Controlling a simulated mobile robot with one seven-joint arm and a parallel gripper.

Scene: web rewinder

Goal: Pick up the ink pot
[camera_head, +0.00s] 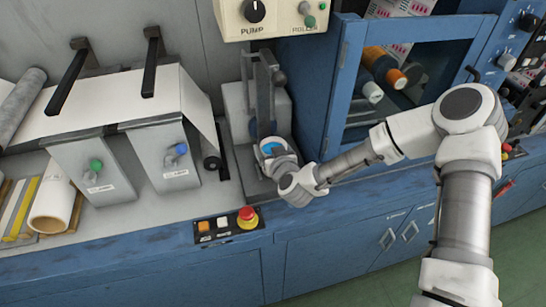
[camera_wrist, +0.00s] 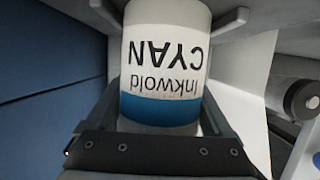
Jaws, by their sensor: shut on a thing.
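The ink pot (camera_wrist: 165,75) is a white cylinder with a blue band and the words "Inkwold CYAN", upside down in the wrist view. My gripper (camera_wrist: 160,125) is shut on it, with a dark finger on each side. In the head view my gripper (camera_head: 278,162) is in the grey bay under the control box. A small blue patch (camera_head: 272,148) shows there, apparently part of the pot; the rest is hidden by my gripper and wrist. I cannot tell whether the pot touches the bay floor.
The control box (camera_head: 270,20) labelled PUMP and ROLLER hangs above the bay. A blue open-fronted cabinet (camera_head: 325,100) with rolls inside stands close on the right. Two grey clamp boxes (camera_head: 92,168) are on the left. A red button (camera_head: 247,217) is on the front edge.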

